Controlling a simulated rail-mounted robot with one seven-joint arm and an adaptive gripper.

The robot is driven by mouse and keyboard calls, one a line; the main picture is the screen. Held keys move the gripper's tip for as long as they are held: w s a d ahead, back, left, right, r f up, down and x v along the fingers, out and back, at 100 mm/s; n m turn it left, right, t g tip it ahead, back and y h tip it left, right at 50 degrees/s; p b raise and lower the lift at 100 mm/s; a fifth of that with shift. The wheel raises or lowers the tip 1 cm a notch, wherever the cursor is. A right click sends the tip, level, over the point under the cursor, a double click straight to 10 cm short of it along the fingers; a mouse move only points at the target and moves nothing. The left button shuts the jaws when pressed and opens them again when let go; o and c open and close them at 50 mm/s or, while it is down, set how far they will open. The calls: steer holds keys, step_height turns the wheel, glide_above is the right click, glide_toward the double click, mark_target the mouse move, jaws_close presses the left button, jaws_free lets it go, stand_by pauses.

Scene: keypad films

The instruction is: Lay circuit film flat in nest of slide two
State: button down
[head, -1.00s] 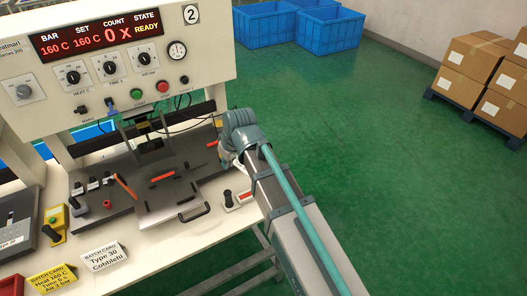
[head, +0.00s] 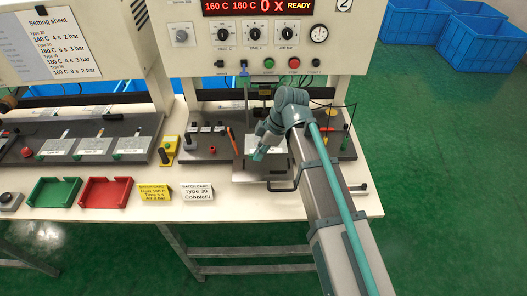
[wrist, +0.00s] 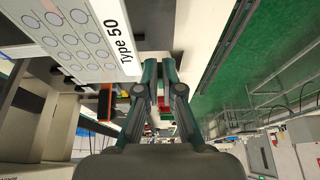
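Slide two sits under the press numbered 2, with its pale plate (head: 250,173) out towards the front and a dark handle loop at its front edge. My gripper (head: 260,153) is above this plate, pointing down and left. In the wrist view, its two teal-tipped fingers (wrist: 160,72) are close together with a narrow gap. A white sheet printed with grey circles and "Type 50" (wrist: 95,42) lies left of the fingertips. I cannot tell whether the fingers touch it. My arm and gripper hide part of the nest, so its contents are unclear.
The press panel (head: 265,35) reads 160 C, 160 C, 0 x, READY. A yellow batch card (head: 154,193), a "Type 30 Cobblefit" card (head: 197,193), a red tray (head: 106,192) and a green tray (head: 54,192) stand along the bench front.

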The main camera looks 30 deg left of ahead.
mark_target(257, 176)
steer(key=shift+f, duration=0.1)
stand_by(0.3)
steer(key=shift+w+f+b, duration=0.1)
steer(key=shift+f+b, duration=2.25)
steer(key=shift+f, duration=1.65)
steer(key=shift+f, duration=0.4)
steer(key=c, duration=1.2)
jaws_free()
steer(key=shift+c, duration=0.2)
steer(key=shift+d+r, duration=0.1)
steer(key=shift+r, duration=0.05)
steer(key=v, duration=1.1)
steer(key=shift+r, duration=0.4)
steer(key=shift+w+d+f+b, duration=0.1)
steer(key=shift+w+b, duration=0.05)
steer(key=shift+b, duration=0.15)
